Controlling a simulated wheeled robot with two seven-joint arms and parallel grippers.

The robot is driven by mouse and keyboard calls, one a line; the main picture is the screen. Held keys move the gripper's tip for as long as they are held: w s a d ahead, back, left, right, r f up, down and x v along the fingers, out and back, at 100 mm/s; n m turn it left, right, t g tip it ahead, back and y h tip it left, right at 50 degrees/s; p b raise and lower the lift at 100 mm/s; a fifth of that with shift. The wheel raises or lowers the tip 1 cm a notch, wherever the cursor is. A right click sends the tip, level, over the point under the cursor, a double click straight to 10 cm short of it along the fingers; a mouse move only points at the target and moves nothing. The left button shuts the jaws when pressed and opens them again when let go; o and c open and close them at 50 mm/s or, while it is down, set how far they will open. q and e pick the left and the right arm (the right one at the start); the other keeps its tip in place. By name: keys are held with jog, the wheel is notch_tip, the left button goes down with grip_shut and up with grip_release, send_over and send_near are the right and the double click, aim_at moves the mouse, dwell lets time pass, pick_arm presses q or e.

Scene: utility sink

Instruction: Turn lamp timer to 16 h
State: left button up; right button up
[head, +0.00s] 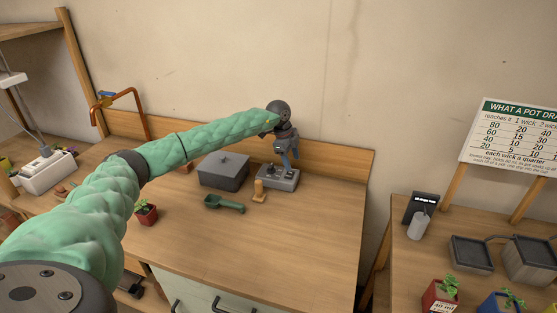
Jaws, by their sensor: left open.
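A small grey box with dark round parts on its top (279,177) stands on the wooden counter near the backboard. I cannot tell for sure whether it is the lamp timer, and no hour marks can be read on it. My left gripper (288,158) is open and points down just above this box, hiding part of its back. Whether the fingers touch it cannot be told. My right gripper is not in view.
A lidded grey box (223,171), a green scoop (223,204), a small wooden peg (259,191) and a potted plant (146,212) stand near my left arm. A white power strip (47,171) lies at the left. The counter's front right (310,240) is clear.

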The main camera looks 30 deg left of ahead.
aim_at(271, 165)
pick_arm(q)
jog(key=a, duration=0.3)
jog(key=a+r+n+y, duration=0.1)
jog(key=a, duration=0.1)
jog(key=a+r+n+g+y, duration=0.1)
jog(key=a, duration=0.2)
jog(key=shift+a+r, duration=0.2)
jog(key=shift+a, duration=0.1)
jog(key=shift+s+a+y, duration=0.1)
jog(key=shift+a+y, duration=0.15)
jog(key=shift+y, duration=0.05)
jog(key=shift+d+f+p, duration=0.1)
jog(key=shift+f+p, duration=1.75)
jog(key=shift+f, duration=2)
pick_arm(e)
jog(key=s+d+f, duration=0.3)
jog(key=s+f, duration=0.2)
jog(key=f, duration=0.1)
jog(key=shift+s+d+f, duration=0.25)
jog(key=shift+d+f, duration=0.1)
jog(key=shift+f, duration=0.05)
pick_arm(q)
jog(key=c, duration=1)
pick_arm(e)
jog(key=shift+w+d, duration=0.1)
